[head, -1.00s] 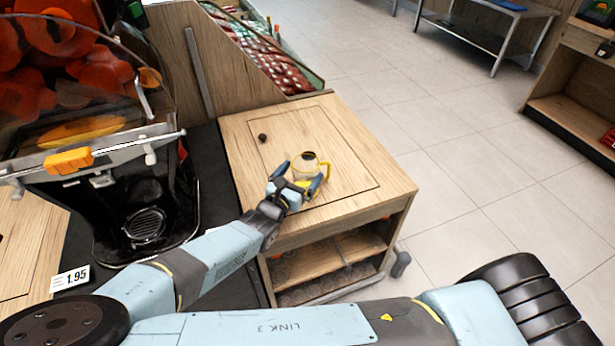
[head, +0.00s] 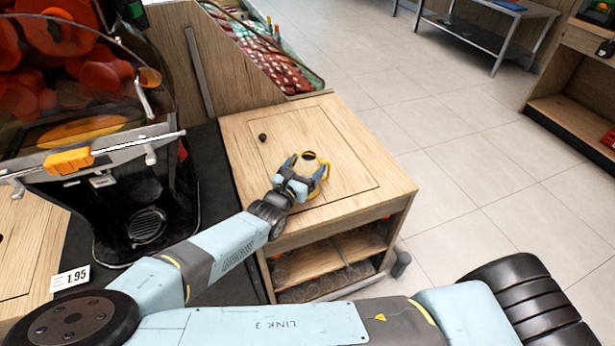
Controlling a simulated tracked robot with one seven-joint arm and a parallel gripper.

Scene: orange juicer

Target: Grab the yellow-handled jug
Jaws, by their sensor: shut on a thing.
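The jug (head: 310,157) has a yellow handle and a dark opening at its top. It stands on the wooden counter (head: 345,150), with its yellow handle showing on the right side. My gripper (head: 303,170) reaches it from the lower left, and its fingers are around the jug, shut on it. The gripper hides much of the jug's body. The exact contact of the fingers is too small to see.
A juicer machine (head: 110,170) with a price label of 1.95 (head: 70,280) stands at the left. Shelves below hold clear containers (head: 335,280). Open tiled floor (head: 480,170) lies to the right.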

